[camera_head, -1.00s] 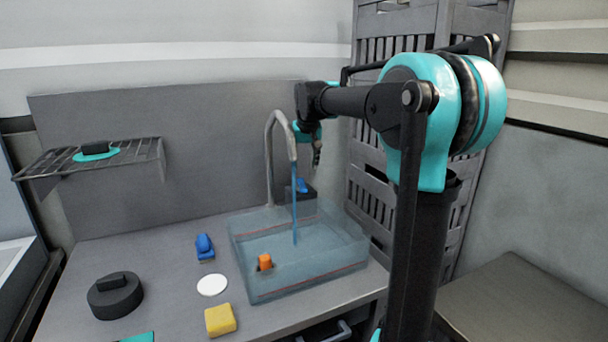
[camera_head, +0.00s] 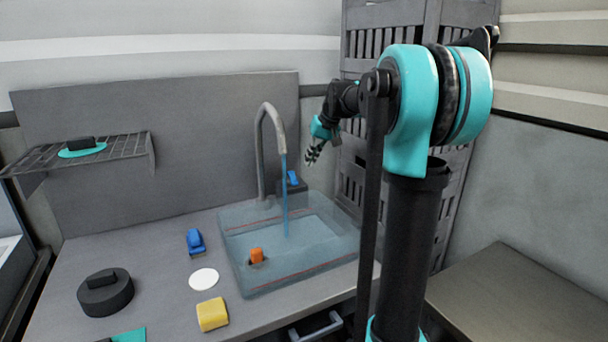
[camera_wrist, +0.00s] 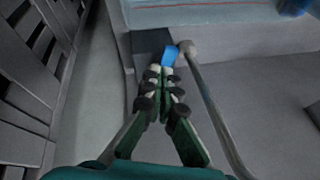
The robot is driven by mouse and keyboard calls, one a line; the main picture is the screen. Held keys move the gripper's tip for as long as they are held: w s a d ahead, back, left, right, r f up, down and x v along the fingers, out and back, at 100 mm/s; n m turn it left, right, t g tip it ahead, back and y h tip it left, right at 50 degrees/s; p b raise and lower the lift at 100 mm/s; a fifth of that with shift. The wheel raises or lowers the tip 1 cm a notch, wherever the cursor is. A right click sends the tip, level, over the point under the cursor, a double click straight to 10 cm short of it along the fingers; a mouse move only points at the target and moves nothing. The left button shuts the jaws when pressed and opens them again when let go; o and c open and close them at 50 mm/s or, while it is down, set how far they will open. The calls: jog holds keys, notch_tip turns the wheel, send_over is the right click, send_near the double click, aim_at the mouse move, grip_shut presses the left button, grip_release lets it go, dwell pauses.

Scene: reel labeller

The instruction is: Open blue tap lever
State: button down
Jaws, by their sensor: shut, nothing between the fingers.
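The blue tap lever (camera_head: 292,178) sits on a dark block (camera_head: 290,191) behind the clear basin, beside the foot of the grey curved tap (camera_head: 261,150). A blue stream of water (camera_head: 284,205) runs from the spout into the basin. My gripper (camera_head: 311,160) is shut and empty, above and to the right of the lever in the head view. In the wrist view the lever (camera_wrist: 170,56) shows just beyond the fingertips of my gripper (camera_wrist: 160,70), with the dark block (camera_wrist: 148,43) around it. I cannot tell whether the fingers touch the lever.
The clear basin (camera_head: 240,277) holds an orange item (camera_head: 256,255). A blue item (camera_head: 195,241), a white disc (camera_head: 204,279), a yellow block (camera_head: 212,314) and a black round thing (camera_head: 106,293) lie left of it. A slatted rack (camera_head: 350,185) stands right behind my gripper.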

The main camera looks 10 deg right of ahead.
aim_at(293, 178)
jog(key=w+a+f+y, duration=0.1)
jog(key=w+f, duration=0.3)
jog(key=f, duration=0.4)
jog(key=shift+f+n+t+y, duration=0.15)
jog(key=shift+n+t+y, duration=0.2)
jog(key=shift+y, duration=0.35)
jog(key=shift+a, duration=0.15)
jog(key=shift+s+a+m+t+h, duration=0.15)
jog(key=shift+s+a+m+t, duration=0.1)
jog(key=shift+a+m, duration=0.2)
jog(key=shift+s+a+m+t+h, duration=0.1)
jog(key=shift+a+m+t+h, duration=0.1)
jog(key=shift+a+m, duration=0.25)
